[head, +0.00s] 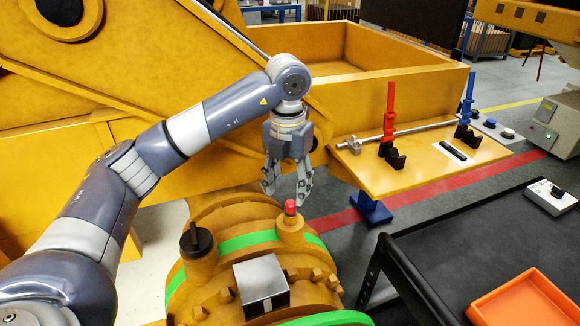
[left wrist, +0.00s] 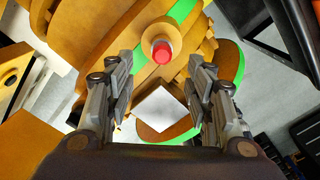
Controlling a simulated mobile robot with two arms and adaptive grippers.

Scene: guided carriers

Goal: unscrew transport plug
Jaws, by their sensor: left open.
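A small red plug (head: 290,207) sits upright on top of a yellow boss (head: 290,230) of the yellow round housing. It also shows in the left wrist view (left wrist: 161,51), beyond my fingertips and roughly midway between them. My left gripper (head: 286,193) is open and empty, pointing down just above the red plug. I cannot see any contact between the fingers and the plug. A black cap with a raised grip (head: 196,239) sits on a second boss, left of the red plug. My right gripper is not in view.
A silver box (head: 262,280) stands on the housing in front of the red plug. A yellow shelf (head: 420,170) at right bears red and blue upright handles. A black table (head: 480,250) with an orange tray (head: 525,300) is at the lower right. The yellow machine body fills the back.

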